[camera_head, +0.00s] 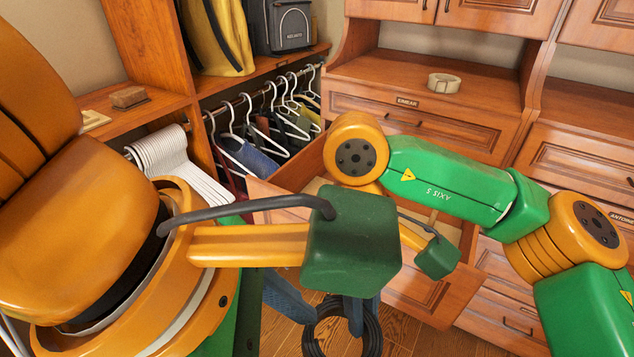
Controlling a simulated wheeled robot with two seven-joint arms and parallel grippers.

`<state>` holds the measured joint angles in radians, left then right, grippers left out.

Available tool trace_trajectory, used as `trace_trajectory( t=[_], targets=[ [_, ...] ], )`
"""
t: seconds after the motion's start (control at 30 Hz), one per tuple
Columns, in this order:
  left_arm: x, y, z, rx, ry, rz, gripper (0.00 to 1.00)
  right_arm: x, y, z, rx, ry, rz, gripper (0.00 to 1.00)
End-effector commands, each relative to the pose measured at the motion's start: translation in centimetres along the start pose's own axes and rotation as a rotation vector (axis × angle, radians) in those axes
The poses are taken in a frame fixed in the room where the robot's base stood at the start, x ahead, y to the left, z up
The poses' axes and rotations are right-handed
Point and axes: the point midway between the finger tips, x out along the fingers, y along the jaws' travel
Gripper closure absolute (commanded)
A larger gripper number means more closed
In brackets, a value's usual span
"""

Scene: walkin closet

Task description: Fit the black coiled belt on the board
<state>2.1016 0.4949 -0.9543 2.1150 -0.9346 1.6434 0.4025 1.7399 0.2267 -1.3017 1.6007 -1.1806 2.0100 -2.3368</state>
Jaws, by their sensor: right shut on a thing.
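A black coil (314,338), which looks like the coiled belt, shows at the bottom centre against the floor. Blue-grey finger parts of my right gripper (358,318) cross the coil's upper edge and are shut on it. Their tips and the contact are partly hidden. A green block on an orange bar covers the upper part of this gripper. I cannot tell which surface is the board.
A cream coil (444,83) sits on the back shelf (395,72). A small brown item (128,97) lies on the left shelf (160,105). Hangers with clothes (255,140) hang between. An open drawer (430,295) stands behind my right arm.

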Motion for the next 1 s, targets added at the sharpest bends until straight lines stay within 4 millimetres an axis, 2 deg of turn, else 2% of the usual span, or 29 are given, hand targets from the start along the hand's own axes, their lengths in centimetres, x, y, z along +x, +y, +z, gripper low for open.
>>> trace_trajectory(
  t=[0.13, 0.4, 0.5, 0.63, 0.87, 0.9, 1.0],
  targets=[
    [2.5, -0.1, -0.1, 0.001, 0.003, -0.007, 0.46, 0.0, 0.0, 0.0, 0.000, 0.000, 0.000, 1.00],
    [9.1, -0.3, 0.0, 0.002, -0.001, -0.012, 0.46, 0.0, 0.0, 0.0, 0.000, 0.000, 0.000, 1.00],
    [10.6, -0.2, 0.1, -0.002, -0.002, -0.009, 0.46, 0.0, 0.0, 0.0, 0.000, 0.000, 0.000, 1.00],
    [11.6, -0.2, 0.1, -0.002, -0.004, -0.010, 0.46, 0.0, 0.0, 0.0, 0.000, 0.000, 0.000, 1.00],
    [11.8, -0.2, 0.1, -0.002, -0.005, -0.008, 0.46, 0.0, 0.0, 0.0, 0.000, 0.000, 0.000, 1.00],
    [11.8, -0.2, 0.1, -0.002, -0.005, -0.008, 0.51, 0.0, 0.0, 0.0, 0.000, 0.000, 0.000, 1.00],
    [11.7, -0.2, 0.1, -0.002, -0.005, -0.008, 0.78, 0.0, 0.0, 0.0, 0.000, 0.000, 0.000, 1.00]
  ],
)
